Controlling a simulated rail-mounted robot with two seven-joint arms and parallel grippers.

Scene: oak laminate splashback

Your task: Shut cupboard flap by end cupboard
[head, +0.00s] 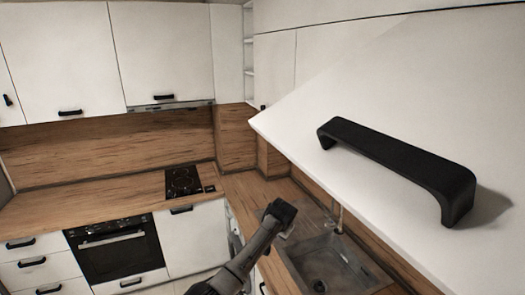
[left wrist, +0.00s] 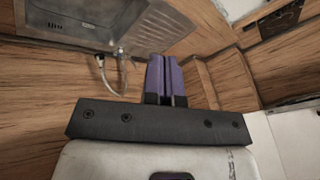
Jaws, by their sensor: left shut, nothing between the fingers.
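The white cupboard flap (head: 330,100) fills the right side of the head view. It stands swung out and tilted, with a black bar handle (head: 400,165) on its face. My left gripper (head: 284,212) is below and left of the flap in the head view, over the counter beside the sink, apart from the handle. In the left wrist view its purple fingers (left wrist: 166,78) are together with nothing between them. The flap's handle does not show in the left wrist view. My right gripper is in neither view.
A steel sink (head: 325,262) with a tap (head: 338,215) is set in the wooden counter below the flap. A black hob (head: 184,181) and an oven (head: 115,250) are at the left. White wall cupboards (head: 160,50) at the back are shut.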

